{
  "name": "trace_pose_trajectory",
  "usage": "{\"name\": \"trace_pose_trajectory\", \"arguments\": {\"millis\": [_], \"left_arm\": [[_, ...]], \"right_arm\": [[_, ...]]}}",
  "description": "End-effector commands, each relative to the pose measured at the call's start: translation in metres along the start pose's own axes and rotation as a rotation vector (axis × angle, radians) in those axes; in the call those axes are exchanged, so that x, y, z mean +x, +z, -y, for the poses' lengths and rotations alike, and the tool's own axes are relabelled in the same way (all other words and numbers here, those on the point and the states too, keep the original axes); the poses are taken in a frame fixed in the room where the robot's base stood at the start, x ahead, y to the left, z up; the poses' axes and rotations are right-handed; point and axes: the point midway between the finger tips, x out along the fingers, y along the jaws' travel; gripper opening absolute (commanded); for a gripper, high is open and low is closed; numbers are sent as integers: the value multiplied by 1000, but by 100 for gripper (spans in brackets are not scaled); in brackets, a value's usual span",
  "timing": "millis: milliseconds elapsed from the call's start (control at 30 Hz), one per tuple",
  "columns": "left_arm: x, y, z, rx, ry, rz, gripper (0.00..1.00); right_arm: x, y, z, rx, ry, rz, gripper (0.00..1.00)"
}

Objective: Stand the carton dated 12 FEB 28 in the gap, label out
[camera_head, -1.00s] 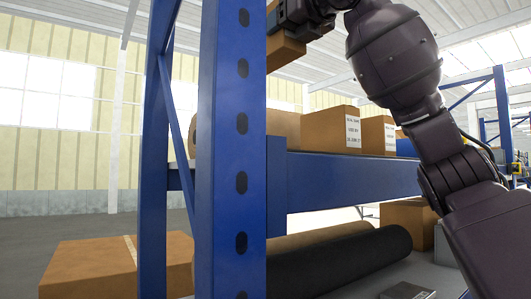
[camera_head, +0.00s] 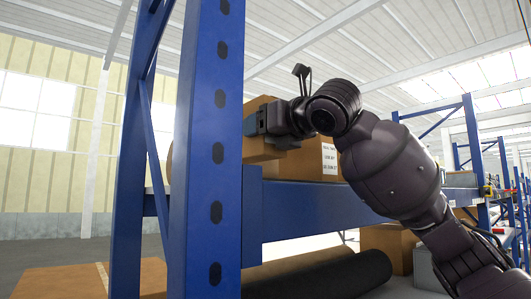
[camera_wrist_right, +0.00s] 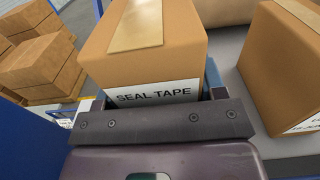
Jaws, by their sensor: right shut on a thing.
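My right gripper (camera_head: 262,124) is shut on a brown carton (camera_head: 262,152), partly hidden behind the blue post and the gripper. In the right wrist view the held carton (camera_wrist_right: 150,35) has a tape strip on top and a white label reading "SEAL TAPE" facing the gripper; no date is readable. The gripper's fingers (camera_wrist_right: 150,95) flank it. Another carton (camera_head: 300,162) with a white label facing out stands on the shelf beyond; it seems to be the carton at the right in the wrist view (camera_wrist_right: 285,70). The gap is not clearly seen. My left gripper is out of view.
The blue rack post (camera_head: 208,150) stands close in front, left of the gripper. The blue shelf beam (camera_head: 310,210) runs right from it. A dark roll (camera_head: 335,273) lies below. Several cartons (camera_wrist_right: 40,65) are stacked at left in the wrist view.

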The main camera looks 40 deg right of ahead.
Motion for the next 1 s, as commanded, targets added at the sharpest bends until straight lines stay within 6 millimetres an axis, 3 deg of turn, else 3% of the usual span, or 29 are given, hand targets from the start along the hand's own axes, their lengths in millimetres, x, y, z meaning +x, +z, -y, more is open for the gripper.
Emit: {"name": "trace_pose_trajectory", "arguments": {"millis": [567, 1000], "left_arm": [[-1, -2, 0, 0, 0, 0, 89], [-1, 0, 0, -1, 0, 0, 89]], "right_arm": [[0, -43, 0, -1, 1, -1, 34], [0, -48, 0, 0, 0, 1, 34]]}}
